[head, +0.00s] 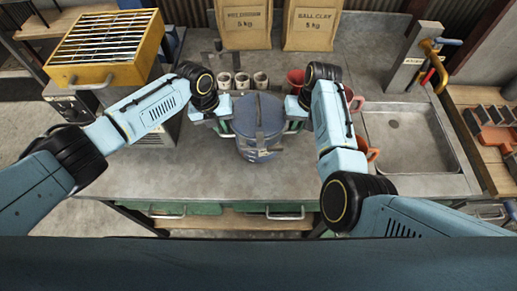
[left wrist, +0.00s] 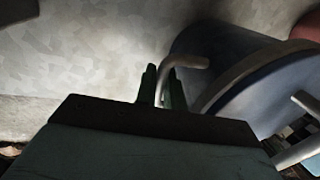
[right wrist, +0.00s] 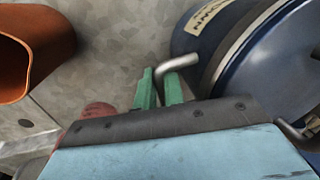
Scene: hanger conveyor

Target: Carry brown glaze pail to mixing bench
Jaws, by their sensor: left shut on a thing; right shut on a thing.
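The glaze pail (head: 258,115) is a blue lidded drum with metal side handles, in the middle of the head view over the grey bench (head: 190,178). Part of its label, with letters like "OWN" upside down, shows on the pail (right wrist: 235,40) in the right wrist view. My left gripper (head: 226,128) is shut on the pail's left handle (left wrist: 188,62). My right gripper (head: 292,126) is shut on its right handle (right wrist: 178,63). The pail looks upright. I cannot tell whether its base touches the bench.
Several white cups (head: 242,81) stand behind the pail, with two paper sacks (head: 312,25) at the back. A red cup (head: 296,78) and an orange mug (head: 368,150) are near my right arm. A sink (head: 405,135) lies right, a yellow grated box (head: 108,50) left.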

